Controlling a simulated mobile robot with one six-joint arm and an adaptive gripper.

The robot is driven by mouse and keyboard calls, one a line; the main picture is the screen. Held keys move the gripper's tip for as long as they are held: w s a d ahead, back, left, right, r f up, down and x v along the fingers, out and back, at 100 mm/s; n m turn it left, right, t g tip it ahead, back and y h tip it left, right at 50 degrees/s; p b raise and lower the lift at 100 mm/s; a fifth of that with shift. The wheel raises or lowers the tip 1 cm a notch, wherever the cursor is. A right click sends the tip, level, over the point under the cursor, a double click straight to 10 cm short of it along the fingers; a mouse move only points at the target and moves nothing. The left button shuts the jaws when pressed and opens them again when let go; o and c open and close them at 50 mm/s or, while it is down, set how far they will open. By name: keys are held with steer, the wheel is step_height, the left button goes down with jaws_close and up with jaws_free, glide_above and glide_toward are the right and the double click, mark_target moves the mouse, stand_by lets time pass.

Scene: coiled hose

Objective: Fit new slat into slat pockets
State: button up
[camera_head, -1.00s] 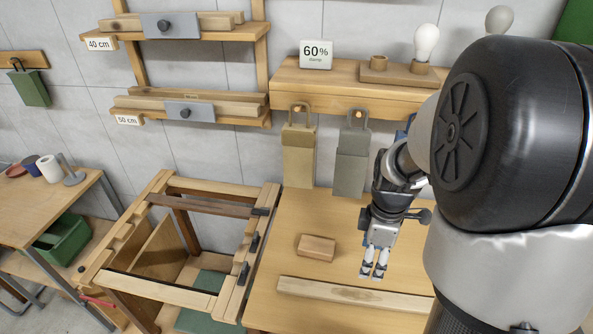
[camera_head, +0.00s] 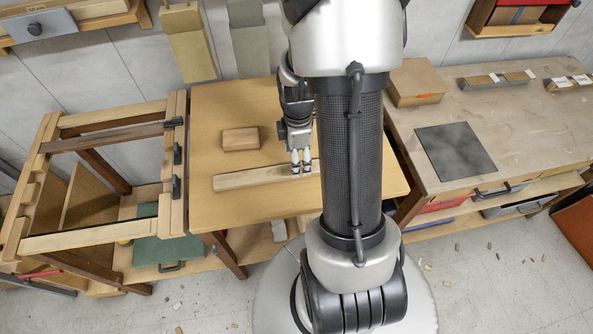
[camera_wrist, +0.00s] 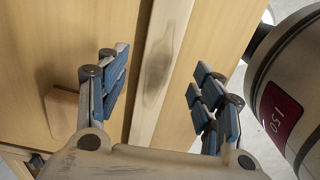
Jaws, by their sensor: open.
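The new slat (camera_head: 240,179) is a long pale wooden strip lying flat on the work table, its right part passing behind my arm. In the wrist view the slat (camera_wrist: 160,60) runs between my open fingers, with a dark knot mark on it. My gripper (camera_head: 301,168) is over the slat in the head view. In the wrist view my gripper (camera_wrist: 160,88) has a finger on each side, apart from the wood. The wooden frame (camera_head: 95,241) stands left of the table, with notched slat pockets (camera_head: 29,190) along its left rail and a dark slat (camera_head: 105,138) across its upper part.
A small wooden block (camera_head: 241,139) lies on the table (camera_head: 215,103) behind the slat. Dark clamps (camera_head: 177,155) sit on the frame's right rail. A workbench (camera_head: 520,130) with a dark square plate (camera_head: 456,151) stands to the right. Wood scraps litter the floor.

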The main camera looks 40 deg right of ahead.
mark_target(281, 172)
step_height(281, 172, down, 5)
steer(key=shift+w+a+b, duration=0.1)
steer(key=shift+b, duration=0.95)
steer(key=shift+r, duration=0.1)
steer(key=shift+c, duration=0.2)
steer(key=c, duration=1.2)
